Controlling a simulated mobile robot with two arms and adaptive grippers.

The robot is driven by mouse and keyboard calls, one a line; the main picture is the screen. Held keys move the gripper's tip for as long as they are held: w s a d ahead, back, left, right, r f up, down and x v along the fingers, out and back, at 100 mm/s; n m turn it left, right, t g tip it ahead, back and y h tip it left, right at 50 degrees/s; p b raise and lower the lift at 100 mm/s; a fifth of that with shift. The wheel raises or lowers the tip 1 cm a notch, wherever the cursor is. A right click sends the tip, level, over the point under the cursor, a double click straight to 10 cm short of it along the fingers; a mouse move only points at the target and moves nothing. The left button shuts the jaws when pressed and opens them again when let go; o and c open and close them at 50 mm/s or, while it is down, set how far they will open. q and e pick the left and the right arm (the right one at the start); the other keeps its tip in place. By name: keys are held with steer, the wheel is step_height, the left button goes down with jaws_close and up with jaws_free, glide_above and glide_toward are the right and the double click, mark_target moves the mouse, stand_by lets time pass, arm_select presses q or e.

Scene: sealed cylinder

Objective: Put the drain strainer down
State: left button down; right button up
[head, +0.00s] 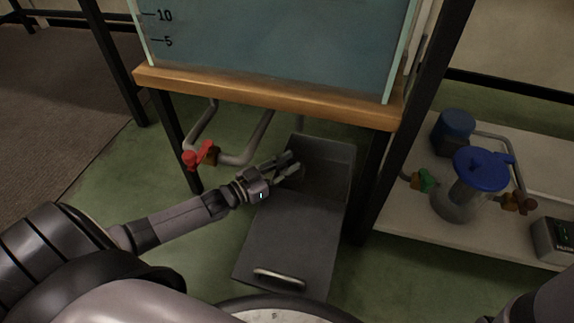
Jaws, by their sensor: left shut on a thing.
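My left gripper (292,165) reaches in from the left, under the wooden shelf. It is over the open back part of a dark grey box (343,185), near its left rim. Its fingers are shut on a small greyish thing, which I take to be the drain strainer. The fingers hide most of it, and its shape is too small to make out. I cannot tell whether it touches the box. My right gripper is not in view.
A glass tank (280,45) of bluish liquid stands on the wooden shelf (270,98). A pipe with a red valve (200,155) hangs below. The box's front has a metal handle (280,278). A blue-lidded clear vessel (460,200) stands on a right-hand platform. Green floor is clear at left.

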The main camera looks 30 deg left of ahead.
arm_select(q)
steer(key=shift+f, duration=0.5)
steer(key=shift+f+b, duration=0.1)
steer(key=shift+b, duration=0.2)
steer(key=c, duration=1.4)
jaws_free()
steer(key=shift+s+f, duration=0.1)
